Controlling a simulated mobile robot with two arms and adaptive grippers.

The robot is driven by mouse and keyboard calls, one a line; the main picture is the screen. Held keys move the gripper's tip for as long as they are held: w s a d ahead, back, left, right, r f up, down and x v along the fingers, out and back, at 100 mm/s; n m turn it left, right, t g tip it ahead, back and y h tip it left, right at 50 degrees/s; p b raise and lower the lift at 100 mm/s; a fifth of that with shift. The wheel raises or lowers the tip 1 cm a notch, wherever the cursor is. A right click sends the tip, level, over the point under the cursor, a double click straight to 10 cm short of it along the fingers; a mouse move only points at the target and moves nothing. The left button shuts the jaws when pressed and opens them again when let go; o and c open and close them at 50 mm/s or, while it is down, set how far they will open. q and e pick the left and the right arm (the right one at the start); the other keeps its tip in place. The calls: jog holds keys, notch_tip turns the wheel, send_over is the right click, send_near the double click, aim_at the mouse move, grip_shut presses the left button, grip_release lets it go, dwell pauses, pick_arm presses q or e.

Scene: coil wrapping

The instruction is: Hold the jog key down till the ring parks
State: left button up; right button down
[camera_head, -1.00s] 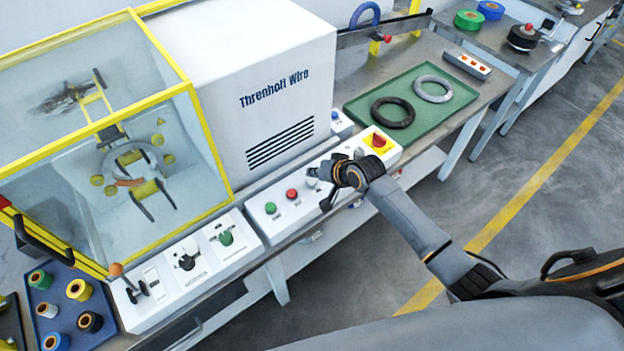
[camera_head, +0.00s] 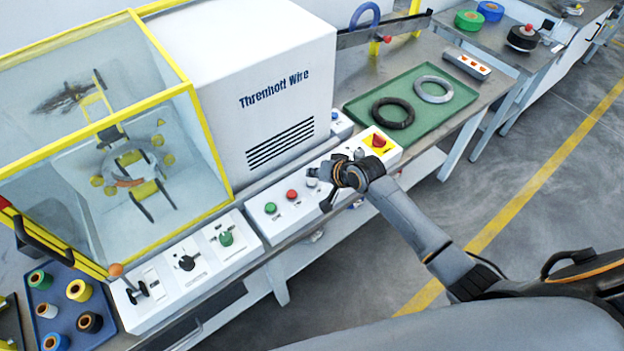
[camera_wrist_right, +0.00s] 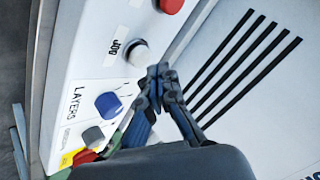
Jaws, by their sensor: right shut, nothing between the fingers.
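The white jog key (camera_wrist_right: 137,54), labelled JOG, sits on the sloped control panel; in the head view it (camera_head: 312,172) shows just left of my right gripper (camera_head: 321,172). In the right wrist view the closed, empty fingertips (camera_wrist_right: 158,72) are at the key's lower right edge; I cannot tell whether they press it. The ring (camera_head: 128,165), pale with yellow rollers around it, is inside the yellow-framed clear guard (camera_head: 205,140) at the left. Its parking mark cannot be made out. My left gripper is not in view.
A red button (camera_head: 292,194) and a green button (camera_head: 270,208) lie left of the key. A red knob on yellow (camera_head: 378,142) is to the right. A green tray (camera_head: 416,123) holds a black and a grey coil. The white cabinet (camera_head: 265,60) stands behind the panel.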

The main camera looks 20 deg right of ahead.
aim_at(314, 182)
jog(key=shift+f, duration=0.15)
jog(key=shift+f, duration=0.25)
jog(key=shift+f+b, duration=0.3)
jog(key=shift+f, duration=0.25)
dwell(0.6)
jog(key=shift+r, duration=0.1)
jog(key=shift+r+p, duration=0.85)
jog(key=shift+p, duration=0.2)
jog(key=shift+r, duration=0.1)
notch_tip(314, 182, up, 5)
jog(key=p, duration=0.5)
